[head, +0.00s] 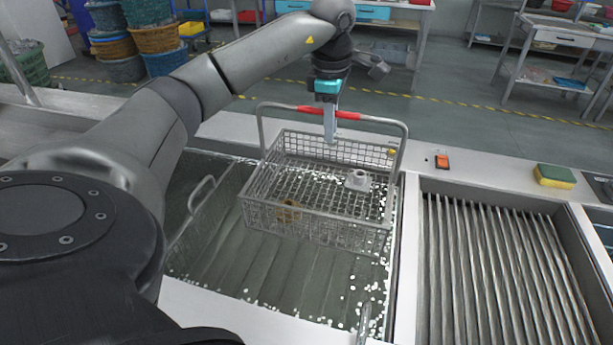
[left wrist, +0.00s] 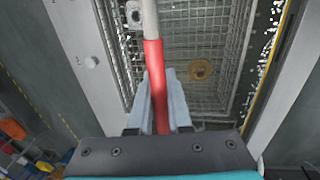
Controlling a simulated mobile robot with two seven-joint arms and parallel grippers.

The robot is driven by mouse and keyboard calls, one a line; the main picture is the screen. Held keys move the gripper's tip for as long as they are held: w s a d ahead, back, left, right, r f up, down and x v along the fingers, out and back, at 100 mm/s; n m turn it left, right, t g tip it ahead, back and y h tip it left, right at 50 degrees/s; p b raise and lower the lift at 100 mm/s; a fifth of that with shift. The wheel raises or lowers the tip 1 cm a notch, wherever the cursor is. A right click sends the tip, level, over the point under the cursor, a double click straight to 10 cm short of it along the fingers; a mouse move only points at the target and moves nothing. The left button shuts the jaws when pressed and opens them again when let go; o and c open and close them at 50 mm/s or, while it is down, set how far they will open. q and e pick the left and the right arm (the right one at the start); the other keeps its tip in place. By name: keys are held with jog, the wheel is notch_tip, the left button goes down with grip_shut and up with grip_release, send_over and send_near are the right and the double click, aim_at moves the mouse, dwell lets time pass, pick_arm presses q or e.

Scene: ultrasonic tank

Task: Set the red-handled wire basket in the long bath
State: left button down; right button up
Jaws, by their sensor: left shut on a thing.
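The wire basket (head: 315,228) is at the far end of the long bath (head: 215,262), within its walls as seen from the head. Its raised handle has a red grip (head: 312,109), which also shows in the left wrist view (left wrist: 155,75). My left gripper (head: 330,135) points down and is shut on the red grip, with a finger on each side. A brass-coloured part (head: 289,210) and a pale grey fitting (head: 357,180) lie in the basket. I cannot tell whether the basket touches the bath floor. My right gripper is out of view.
White flecks float along the bath's right and near edges. A bent metal handle (head: 200,192) stands at its left. To the right is a basin with slanted metal rods (head: 490,270). A red switch (head: 442,162) and a yellow-green sponge (head: 554,176) sit on the back ledge.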

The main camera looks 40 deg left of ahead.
aim_at(326, 198)
pick_arm(q)
notch_tip(326, 198, down, 19)
jog(key=b, duration=0.2)
jog(key=shift+r+b, duration=0.2)
jog(key=shift+b, duration=0.2)
jog(key=c, duration=0.8)
grip_release()
jog(key=shift+c, duration=0.2)
notch_tip(326, 198, up, 12)
jog(key=s+p, duration=0.1)
jog(key=p, duration=0.1)
jog(key=shift+s+d, duration=0.4)
jog(key=shift+d, duration=0.05)
jog(key=shift+f, duration=0.1)
